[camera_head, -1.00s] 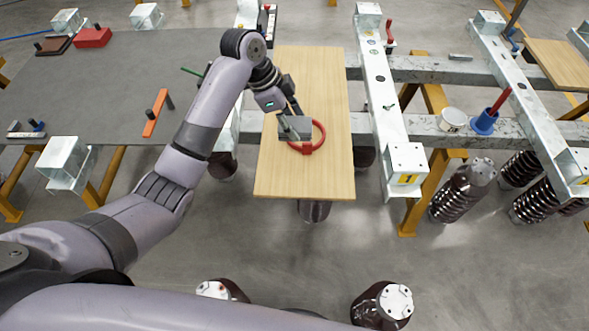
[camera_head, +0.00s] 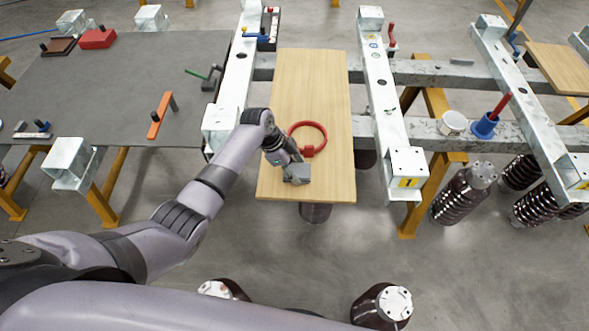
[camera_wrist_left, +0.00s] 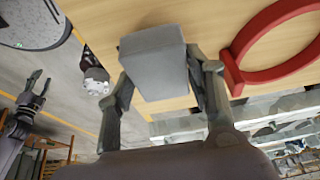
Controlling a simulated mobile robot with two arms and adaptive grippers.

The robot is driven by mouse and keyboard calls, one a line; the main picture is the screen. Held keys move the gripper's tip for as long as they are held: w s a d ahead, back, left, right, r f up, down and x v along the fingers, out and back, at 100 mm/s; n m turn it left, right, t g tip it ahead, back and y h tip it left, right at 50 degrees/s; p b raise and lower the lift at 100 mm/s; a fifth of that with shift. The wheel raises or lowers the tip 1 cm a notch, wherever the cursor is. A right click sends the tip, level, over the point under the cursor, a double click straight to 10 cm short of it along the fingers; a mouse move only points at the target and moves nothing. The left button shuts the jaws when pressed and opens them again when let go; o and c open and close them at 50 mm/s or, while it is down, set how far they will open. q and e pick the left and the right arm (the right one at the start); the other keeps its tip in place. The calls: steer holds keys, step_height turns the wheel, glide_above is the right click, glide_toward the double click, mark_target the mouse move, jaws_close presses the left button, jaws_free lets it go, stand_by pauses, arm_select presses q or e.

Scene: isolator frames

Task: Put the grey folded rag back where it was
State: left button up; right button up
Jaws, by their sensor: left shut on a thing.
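The grey folded rag (camera_head: 297,174) is a small grey block-like shape at the near end of a light wooden board (camera_head: 310,90). My left gripper (camera_head: 290,168) is shut on it. In the left wrist view the rag (camera_wrist_left: 156,62) sits between the two fingers (camera_wrist_left: 160,85), over the wood. I cannot tell whether the rag touches the board. A red ring (camera_head: 322,133) lies on the board just beyond the gripper, apart from the rag.
White steel beams (camera_head: 380,85) run on both sides of the board. A grey table (camera_head: 120,85) at the left carries an orange tool (camera_head: 158,115) and a red box (camera_head: 97,38). A blue holder (camera_head: 484,125) and white cup (camera_head: 453,123) stand at the right.

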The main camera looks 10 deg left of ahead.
arm_select(q)
steer(key=shift+f, duration=0.55)
steer(key=shift+f, duration=0.1)
steer(key=o, duration=1.1)
steer(key=shift+o, duration=0.2)
steer(key=shift+r, duration=0.2)
steer(key=v, duration=1.2)
steer(key=shift+f, duration=0.15)
